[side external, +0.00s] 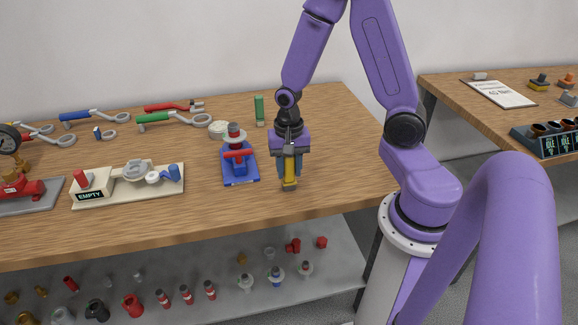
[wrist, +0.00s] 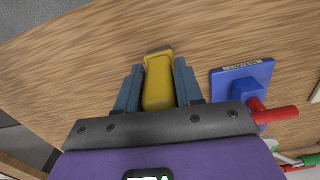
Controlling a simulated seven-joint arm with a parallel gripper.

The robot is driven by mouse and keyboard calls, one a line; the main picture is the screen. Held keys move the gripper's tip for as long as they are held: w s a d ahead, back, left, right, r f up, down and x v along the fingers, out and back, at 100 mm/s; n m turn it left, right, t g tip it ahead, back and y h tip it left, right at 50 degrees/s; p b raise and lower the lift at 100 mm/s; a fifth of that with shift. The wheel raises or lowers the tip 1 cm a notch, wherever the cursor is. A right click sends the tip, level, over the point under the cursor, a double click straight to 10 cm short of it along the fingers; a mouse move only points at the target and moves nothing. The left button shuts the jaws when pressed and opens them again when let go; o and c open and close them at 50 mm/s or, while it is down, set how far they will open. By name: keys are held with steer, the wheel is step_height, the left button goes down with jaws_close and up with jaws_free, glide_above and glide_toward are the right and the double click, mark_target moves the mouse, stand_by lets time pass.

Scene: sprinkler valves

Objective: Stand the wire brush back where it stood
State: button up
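The wire brush (wrist: 159,82), which I take to be the yellow upright piece, is between the two blue-grey fingers of my gripper (wrist: 159,88) in the wrist view. The fingers lie close against both its sides and look shut on it. In the side view the brush (side external: 289,182) points down below my gripper (side external: 289,170), near the front right of the wooden table (side external: 330,150). Its lower end is at or just above the tabletop; I cannot tell whether it touches. Its upper part is hidden by the gripper.
A blue-based valve stand with a red handle (side external: 238,156) is close to the left of my gripper. A green upright block (side external: 259,110) stands behind. A beige "EMPTY" board (side external: 130,190) and several wrenches lie farther left. The tabletop to the right is clear.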

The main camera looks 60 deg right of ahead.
steer(key=o, duration=0.4)
steer(key=shift+c, duration=0.2)
steer(key=shift+r, duration=0.1)
step_height(320, 180, up, 12)
steer(key=shift+d+f, duration=0.1)
steer(key=shift+s+a+n, duration=0.1)
steer(key=shift+a+n, duration=0.15)
steer(key=shift+n, duration=0.15)
steer(key=s+a+n, duration=0.4)
steer(key=s+n, duration=0.4)
steer(key=n, duration=0.3)
steer(key=s+a+r+n, duration=0.1)
steer(key=s+a+n, duration=0.4)
steer(key=s+n, duration=0.3)
steer(key=shift+s+a+r+n, duration=0.25)
steer(key=shift+s+a+n, duration=0.05)
steer(key=shift+n, duration=1.1)
